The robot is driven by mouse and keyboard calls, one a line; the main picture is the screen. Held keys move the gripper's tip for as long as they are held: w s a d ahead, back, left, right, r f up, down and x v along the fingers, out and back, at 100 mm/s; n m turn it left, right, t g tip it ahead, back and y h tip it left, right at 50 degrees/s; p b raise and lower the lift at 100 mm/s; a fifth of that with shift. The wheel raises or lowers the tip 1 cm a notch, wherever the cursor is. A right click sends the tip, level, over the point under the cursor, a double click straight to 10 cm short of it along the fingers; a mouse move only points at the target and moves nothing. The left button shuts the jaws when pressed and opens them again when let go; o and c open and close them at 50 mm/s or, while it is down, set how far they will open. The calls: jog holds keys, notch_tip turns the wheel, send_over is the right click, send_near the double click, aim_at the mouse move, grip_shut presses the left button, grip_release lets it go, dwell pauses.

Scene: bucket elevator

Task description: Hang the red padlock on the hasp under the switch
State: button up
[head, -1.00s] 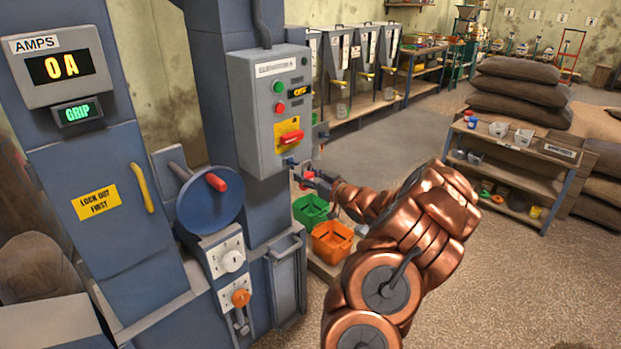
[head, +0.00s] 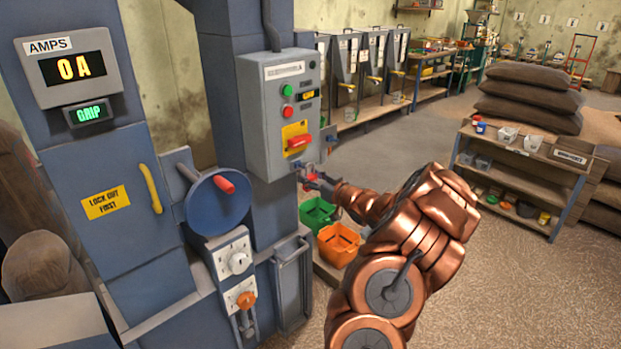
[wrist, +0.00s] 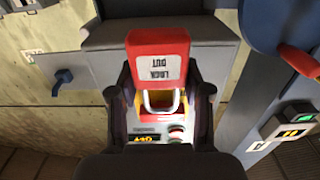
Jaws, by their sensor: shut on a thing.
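The red padlock (wrist: 158,52) is held between the two fingers of my gripper (wrist: 158,97). Its "LOCK OUT" label reads upside down in the wrist view, and its pale shackle points down the picture, toward the switch box. In the head view the padlock (head: 309,176) is small at the tip of my gripper (head: 315,181), just below the grey switch box (head: 270,120). The red switch handle (head: 298,142) is on a yellow plate low on the box front. The hasp under it is too small to make out, so I cannot tell whether the shackle touches it.
A blue handwheel (head: 215,205) with a red knob stands left of the box. Green (head: 318,213) and orange (head: 338,245) bins stand below my gripper. A shelf (head: 520,165) is at right, with open floor between.

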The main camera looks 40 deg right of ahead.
jog(key=shift+w, duration=0.1)
jog(key=shift+w, duration=1.55)
jog(key=shift+w, duration=0.1)
jog(key=shift+f, duration=0.8)
dwell(0.4)
jog(key=o, duration=1.3)
jog(key=s+b, duration=0.1)
jog(key=s, duration=0.9)
jog(key=shift+f+b, duration=0.3)
jog(key=shift+b, duration=0.1)
dwell(0.4)
